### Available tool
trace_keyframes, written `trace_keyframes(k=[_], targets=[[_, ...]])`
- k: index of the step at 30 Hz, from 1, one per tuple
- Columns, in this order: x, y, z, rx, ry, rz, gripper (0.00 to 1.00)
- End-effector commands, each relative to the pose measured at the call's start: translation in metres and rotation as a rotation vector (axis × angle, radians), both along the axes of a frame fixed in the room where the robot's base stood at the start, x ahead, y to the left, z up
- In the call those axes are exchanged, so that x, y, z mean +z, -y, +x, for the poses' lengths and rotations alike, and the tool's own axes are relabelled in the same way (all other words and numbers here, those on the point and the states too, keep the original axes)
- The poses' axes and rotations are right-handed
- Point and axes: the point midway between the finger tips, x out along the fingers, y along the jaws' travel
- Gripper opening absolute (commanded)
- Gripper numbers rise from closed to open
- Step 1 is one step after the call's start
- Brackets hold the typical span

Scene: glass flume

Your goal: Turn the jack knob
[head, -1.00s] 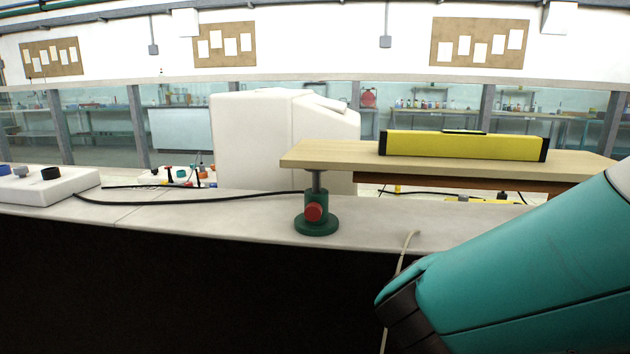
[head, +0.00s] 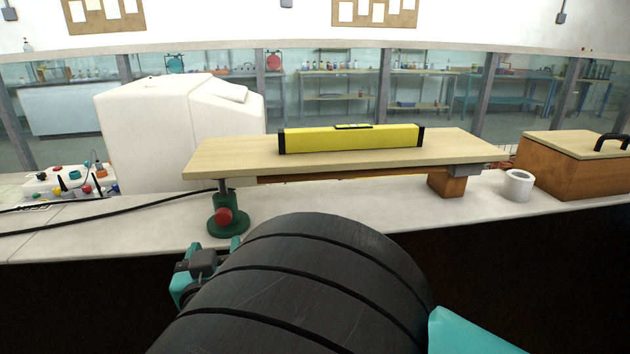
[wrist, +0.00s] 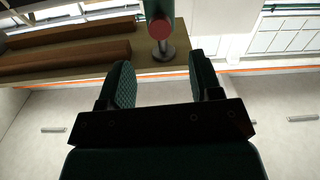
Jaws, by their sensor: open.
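The jack (head: 228,198) has a dark green round base, a metal post and a red knob (head: 223,217) facing me. It stands on the pale bench under the left end of a wooden board (head: 215,158). A yellow spirit level (head: 350,139) lies on the board. My gripper (head: 212,247) is just in front of and below the knob, partly hidden by my black arm. In the wrist view my gripper (wrist: 161,68) is open and empty, its two dark fingers apart. The knob (wrist: 160,29) shows beyond the fingertips, roughly centred between them, with a gap left.
A wooden block (head: 447,185) supports the board's right end. A white roll (head: 517,185) and a lidded wooden box (head: 570,172) stand to the right. A large white housing (head: 160,130) stands behind left. A black cable (head: 110,216) runs along the bench to the left.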

Motion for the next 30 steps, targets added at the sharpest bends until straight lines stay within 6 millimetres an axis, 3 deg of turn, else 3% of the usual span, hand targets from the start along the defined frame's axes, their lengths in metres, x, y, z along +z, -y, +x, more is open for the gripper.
trace_keyframes(k=[6,12,18,26,30], targets=[[0.002,-0.010,0.049,-0.005,0.000,0.002,0.58],[0.001,-0.018,0.079,-0.003,0.000,0.000,0.58],[0.001,-0.022,0.090,-0.001,0.000,0.000,0.58],[0.000,-0.022,0.090,0.000,0.000,-0.001,0.58],[0.000,-0.022,0.090,0.000,-0.001,-0.001,0.26]])
